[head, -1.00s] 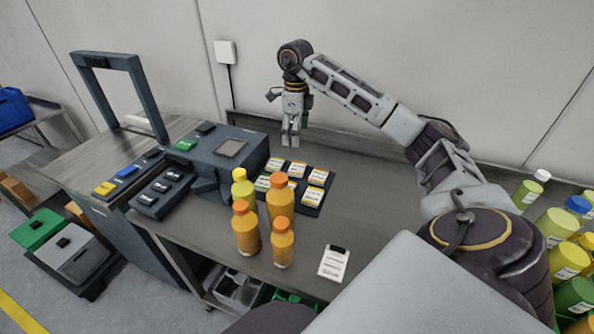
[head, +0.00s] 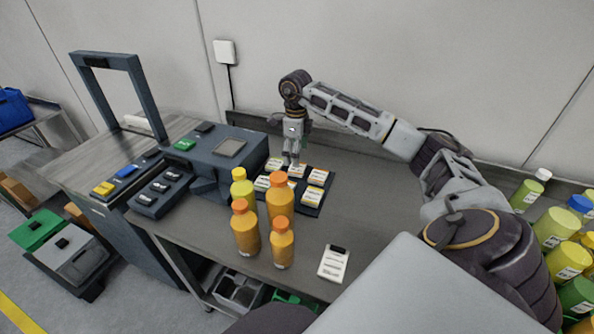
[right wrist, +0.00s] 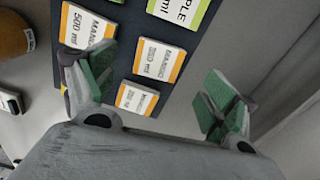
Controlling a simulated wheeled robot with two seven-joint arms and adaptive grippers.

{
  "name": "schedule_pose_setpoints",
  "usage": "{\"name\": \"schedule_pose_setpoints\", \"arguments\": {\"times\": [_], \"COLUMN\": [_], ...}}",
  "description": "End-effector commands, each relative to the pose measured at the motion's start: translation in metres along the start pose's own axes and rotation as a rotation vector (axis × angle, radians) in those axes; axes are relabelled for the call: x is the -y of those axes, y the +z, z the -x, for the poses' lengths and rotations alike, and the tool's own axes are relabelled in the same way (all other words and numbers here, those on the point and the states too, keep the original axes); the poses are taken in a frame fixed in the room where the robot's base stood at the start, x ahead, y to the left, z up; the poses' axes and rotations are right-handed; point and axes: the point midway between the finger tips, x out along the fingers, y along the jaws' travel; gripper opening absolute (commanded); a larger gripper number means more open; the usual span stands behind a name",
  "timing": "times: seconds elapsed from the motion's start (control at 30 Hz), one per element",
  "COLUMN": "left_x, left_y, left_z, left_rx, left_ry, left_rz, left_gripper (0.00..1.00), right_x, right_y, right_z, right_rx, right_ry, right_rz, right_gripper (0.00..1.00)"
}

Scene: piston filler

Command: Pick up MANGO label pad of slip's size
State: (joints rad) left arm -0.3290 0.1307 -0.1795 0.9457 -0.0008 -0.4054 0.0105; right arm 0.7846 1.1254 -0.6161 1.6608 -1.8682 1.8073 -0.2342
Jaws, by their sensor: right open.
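My right gripper (head: 291,160) is open above the back of the dark label tray (right wrist: 122,45). In the right wrist view its green-padded fingers (right wrist: 155,82) are spread, with nothing between them. Three orange-edged MANGO pads show there: one reading 500 ml (right wrist: 88,27), a middle one (right wrist: 158,60) whose size is hard to read, and a smaller-looking one (right wrist: 137,98) near the left finger, its size too small to read. My left gripper is out of view.
Several orange- and yellow-filled bottles (head: 281,200) stand just in front of the tray. A dark machine (head: 228,152) is to its left. More bottles (head: 555,228) stand at the far right. The tabletop right of the tray is clear.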

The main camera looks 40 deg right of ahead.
Motion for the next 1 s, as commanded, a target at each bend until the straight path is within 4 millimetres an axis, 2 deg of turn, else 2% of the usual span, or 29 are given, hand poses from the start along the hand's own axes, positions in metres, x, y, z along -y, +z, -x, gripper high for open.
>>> {"name": "schedule_pose_setpoints", "arguments": {"times": [0.27,0.73,1.0], "left_x": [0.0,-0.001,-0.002], "left_y": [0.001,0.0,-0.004], "left_z": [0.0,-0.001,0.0], "left_rx": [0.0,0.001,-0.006], "left_ry": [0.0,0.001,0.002], "left_rz": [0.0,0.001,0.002], "left_gripper": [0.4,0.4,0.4], "right_x": [0.0,-0.002,-0.001], "right_y": [-0.001,-0.004,-0.004], "right_z": [-0.004,-0.045,-0.052], "right_rx": [-0.001,-0.001,0.0], "right_ry": [0.001,0.001,0.0], "right_rz": [0.0,0.0,0.0], "right_gripper": [0.86,0.86,0.86]}}
